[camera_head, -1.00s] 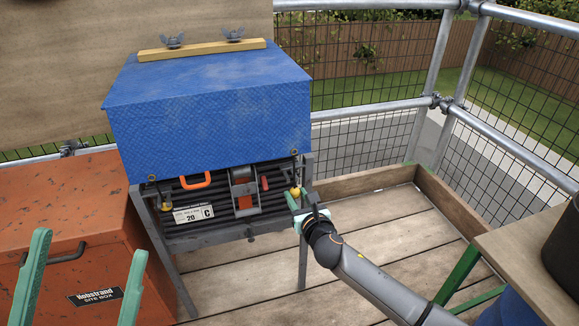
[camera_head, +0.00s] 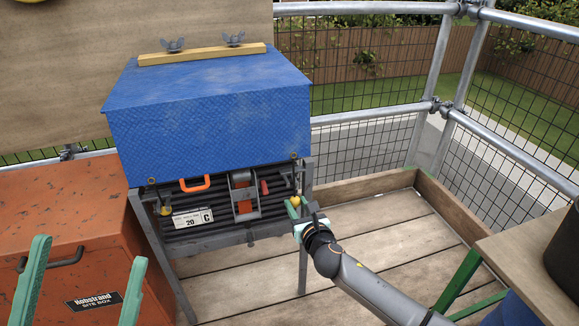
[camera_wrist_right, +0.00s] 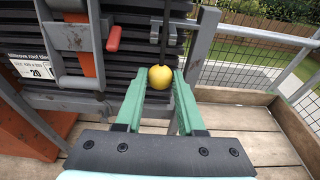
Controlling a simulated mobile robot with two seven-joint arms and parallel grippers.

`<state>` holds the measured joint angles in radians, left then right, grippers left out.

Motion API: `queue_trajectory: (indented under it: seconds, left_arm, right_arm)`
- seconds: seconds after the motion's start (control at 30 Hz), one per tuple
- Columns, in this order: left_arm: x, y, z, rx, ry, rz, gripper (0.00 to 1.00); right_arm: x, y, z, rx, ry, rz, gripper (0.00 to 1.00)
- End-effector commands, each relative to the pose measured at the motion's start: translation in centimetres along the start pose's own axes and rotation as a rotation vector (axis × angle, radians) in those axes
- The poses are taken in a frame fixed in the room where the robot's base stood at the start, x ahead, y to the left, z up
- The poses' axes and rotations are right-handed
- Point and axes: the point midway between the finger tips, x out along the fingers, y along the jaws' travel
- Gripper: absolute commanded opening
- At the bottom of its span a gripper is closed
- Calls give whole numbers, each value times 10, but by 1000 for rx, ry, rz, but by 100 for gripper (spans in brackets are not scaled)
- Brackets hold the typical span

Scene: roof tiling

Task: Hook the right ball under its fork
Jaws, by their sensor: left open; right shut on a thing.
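The right ball (camera_head: 295,201) is yellow and hangs below the front right corner of the blue cover (camera_head: 210,125). My right gripper (camera_head: 297,209) is shut on it; in the right wrist view the ball (camera_wrist_right: 161,78) sits between the green fingertips (camera_wrist_right: 160,92). A dark cord or strip runs up from the ball, beside the stand's grey right leg (camera_wrist_right: 203,50). Another yellow ball (camera_head: 165,210) hangs at the front left corner. My left gripper (camera_head: 88,260) is open and empty at lower left, in front of the orange box.
Stacked dark tiles sit in the stand under the cover, with an orange handle (camera_head: 195,183), a ratchet (camera_head: 242,195) and a label (camera_head: 193,218). An orange site box (camera_head: 60,230) stands left. A bench (camera_head: 530,255) is at right. The plank floor between is clear.

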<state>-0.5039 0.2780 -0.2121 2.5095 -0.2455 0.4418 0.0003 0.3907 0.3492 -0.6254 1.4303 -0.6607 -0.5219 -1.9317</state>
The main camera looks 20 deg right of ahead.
Motion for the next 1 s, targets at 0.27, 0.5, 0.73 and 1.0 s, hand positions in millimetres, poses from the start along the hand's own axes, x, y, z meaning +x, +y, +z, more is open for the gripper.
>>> queue_trajectory:
  seconds: [0.27, 0.5, 0.73, 1.0]
  left_arm:
    - [-2, 1, 2, 0, 0, 0, 100]
    - [-4, 2, 4, 0, 0, 0, 100]
    - [-8, 4, 7, 0, 0, 0, 100]
    - [-10, 5, 9, 0, 0, 0, 100]
  right_arm:
    - [8, 0, -3, -1, 5, -1, 7]
    - [22, 1, -1, 0, 6, 0, 7]
    - [36, 0, 1, 0, 6, 0, 7]
    - [47, 0, 3, 0, 7, 0, 7]
